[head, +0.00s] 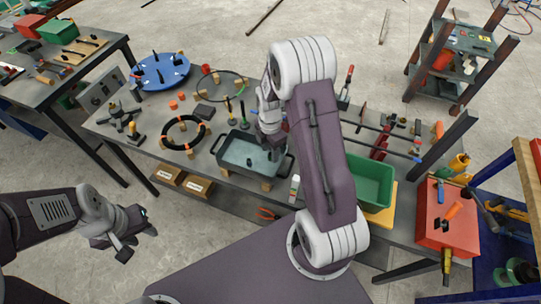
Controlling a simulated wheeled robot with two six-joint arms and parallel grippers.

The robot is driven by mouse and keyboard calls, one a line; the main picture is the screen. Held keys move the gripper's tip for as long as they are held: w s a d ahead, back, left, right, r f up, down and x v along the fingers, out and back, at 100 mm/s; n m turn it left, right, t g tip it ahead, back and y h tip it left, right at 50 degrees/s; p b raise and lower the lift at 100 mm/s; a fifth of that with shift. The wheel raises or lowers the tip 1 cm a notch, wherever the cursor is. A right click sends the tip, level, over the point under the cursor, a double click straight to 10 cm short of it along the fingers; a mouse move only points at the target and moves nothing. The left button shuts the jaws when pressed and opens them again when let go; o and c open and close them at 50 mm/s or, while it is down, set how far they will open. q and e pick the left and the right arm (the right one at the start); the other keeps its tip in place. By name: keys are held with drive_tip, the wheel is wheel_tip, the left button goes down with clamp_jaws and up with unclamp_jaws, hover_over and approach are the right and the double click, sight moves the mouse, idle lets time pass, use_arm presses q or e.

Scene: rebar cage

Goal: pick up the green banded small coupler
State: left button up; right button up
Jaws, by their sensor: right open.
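I cannot pick out the green banded small coupler for certain. A small dark piece (249,162) lies in the grey tray (226,163) on the middle table, too small to show any band. My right gripper (270,148) hangs over the right part of this tray, partly hidden by my own arm. It is open, with nothing visible between its fingers. My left gripper (136,232) is low at the left, out over the floor in front of the table. Its fingers are apart and it is empty.
Left of the tray are a black ring (185,132) with orange blocks and a blue round board (163,71). A green bin (370,180) and a red toolbox (447,218) stand at the right. Pliers (266,214) lie below.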

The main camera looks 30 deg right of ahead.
wheel_tip(320, 180, down, 2)
drive_tip(key=shift+f, duration=0.2)
clamp_jaws()
